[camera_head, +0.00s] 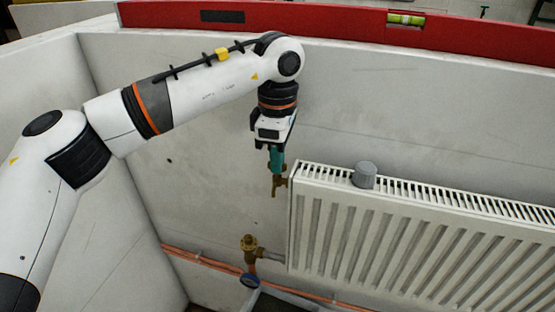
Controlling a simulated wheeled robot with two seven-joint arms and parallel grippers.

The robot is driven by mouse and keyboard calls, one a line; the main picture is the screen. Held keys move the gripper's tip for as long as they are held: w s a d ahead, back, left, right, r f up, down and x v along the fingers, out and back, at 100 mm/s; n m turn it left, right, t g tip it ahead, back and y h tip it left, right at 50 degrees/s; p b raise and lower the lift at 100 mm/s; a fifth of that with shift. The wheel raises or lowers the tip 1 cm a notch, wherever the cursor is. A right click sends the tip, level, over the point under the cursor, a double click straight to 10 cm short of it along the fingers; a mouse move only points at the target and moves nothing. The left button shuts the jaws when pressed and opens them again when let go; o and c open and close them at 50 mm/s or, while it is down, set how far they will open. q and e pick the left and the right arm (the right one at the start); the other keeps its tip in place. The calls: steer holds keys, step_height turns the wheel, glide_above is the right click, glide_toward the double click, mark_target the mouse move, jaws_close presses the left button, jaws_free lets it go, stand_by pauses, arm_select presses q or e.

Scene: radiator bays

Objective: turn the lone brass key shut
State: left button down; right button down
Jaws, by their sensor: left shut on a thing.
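The brass key (279,184) is at the upper left corner of the white radiator (390,235), beside its end. My left gripper (276,163) reaches down from above with its teal fingers shut on the key's top. The fingers hide part of the key, so I cannot tell its exact angle. A brass valve (249,243) sits lower down, on the pipe at the radiator's bottom left, apart from the gripper. My right gripper is not in view.
A grey cap-like knob (365,174) stands on the radiator's top grille. A red spirit level (330,24) lies along the top of the grey wall (200,190). Copper pipes (205,261) and a blue round part (249,281) are low down. The wall left of the radiator is clear.

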arm_select(q)
steer(key=shift+r+m, duration=0.15)
steer(key=shift+m, duration=0.25)
steer(key=c, duration=1.6)
jaws_free()
steer(key=shift+r+b, duration=0.3)
steer(key=shift+r, duration=0.15)
steer(key=shift+r+b, duration=0.65)
steer(key=shift+r, duration=4.85)
